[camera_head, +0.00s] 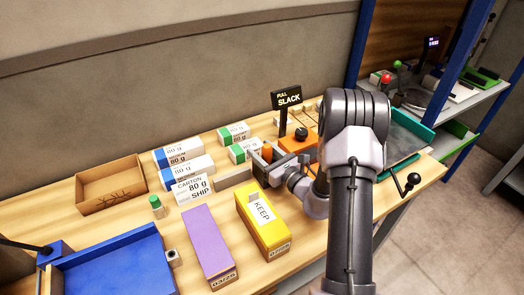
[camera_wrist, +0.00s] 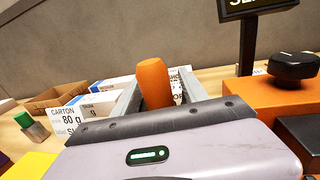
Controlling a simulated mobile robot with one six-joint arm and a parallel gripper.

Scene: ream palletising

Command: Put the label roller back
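The label roller shows as an upright orange handle (camera_wrist: 154,82) between the two grey fingers of my gripper (camera_wrist: 158,98) in the wrist view. The handle fills most of the gap between the fingers, which appear shut on it. In the head view my gripper (camera_head: 265,158) is over the table behind the yellow box, with a bit of the orange handle (camera_head: 266,153) between its fingers. The roller's lower part is hidden by my gripper.
A yellow KEEP box (camera_head: 262,225) and a purple box (camera_head: 208,245) lie in front. White reams (camera_head: 188,172), an open carton (camera_head: 110,186) and a green-capped item (camera_head: 156,206) stand left. A SLACK sign (camera_head: 287,97) and an orange unit with a black knob (camera_head: 300,135) stand close right.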

